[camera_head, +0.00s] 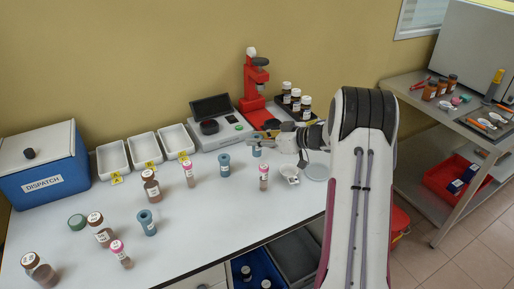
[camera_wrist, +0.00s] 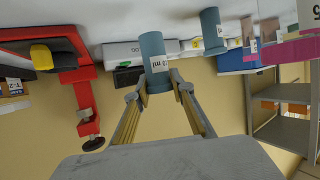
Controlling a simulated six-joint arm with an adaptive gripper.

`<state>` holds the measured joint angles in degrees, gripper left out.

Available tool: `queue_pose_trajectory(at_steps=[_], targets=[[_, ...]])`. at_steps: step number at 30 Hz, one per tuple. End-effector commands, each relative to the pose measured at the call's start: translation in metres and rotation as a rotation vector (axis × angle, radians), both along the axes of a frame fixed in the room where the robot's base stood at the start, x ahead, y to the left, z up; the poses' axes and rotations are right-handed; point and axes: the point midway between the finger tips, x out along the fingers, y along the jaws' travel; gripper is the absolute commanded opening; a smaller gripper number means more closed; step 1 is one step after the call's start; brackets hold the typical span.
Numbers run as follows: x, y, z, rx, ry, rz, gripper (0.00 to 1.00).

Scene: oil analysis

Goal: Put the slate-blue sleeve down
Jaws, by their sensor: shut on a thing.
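My gripper (camera_wrist: 157,88) is shut on a slate-blue sleeve (camera_wrist: 155,60), with one finger on each side of it. The sleeve has a white printed label. In the head view the held sleeve (camera_head: 256,150) is at the fingertips, in front of the scale and left of my wrist. I cannot tell whether its base touches the bench. A second slate-blue sleeve (camera_head: 224,165) stands on the bench to the left and also shows in the wrist view (camera_wrist: 212,30). A third slate-blue sleeve (camera_head: 148,223) stands nearer the front left.
White bench (camera_head: 200,220) holds several brown bottles and pink-capped vials, one vial (camera_head: 264,176) in front of the held sleeve. Behind are a scale (camera_head: 233,132), a red press (camera_head: 255,80), a dark bottle rack (camera_head: 284,113) and white trays (camera_head: 144,150).

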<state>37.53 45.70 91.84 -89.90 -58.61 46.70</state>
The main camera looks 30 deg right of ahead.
Motion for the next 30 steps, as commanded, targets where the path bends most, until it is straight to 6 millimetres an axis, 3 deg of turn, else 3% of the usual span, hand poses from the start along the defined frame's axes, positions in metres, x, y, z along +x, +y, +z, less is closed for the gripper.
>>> queue_pose_trajectory(at_steps=[12, 28, 29, 30], targets=[[0.000, 0.000, -0.035, 0.001, 0.000, 0.000, 0.00], [0.000, 0.000, -0.040, 0.001, 0.000, 0.000, 0.00], [0.000, 0.000, -0.040, 0.001, 0.000, 0.000, 0.31], [0.000, 0.000, -0.040, 0.001, 0.000, 0.000, 0.40]])
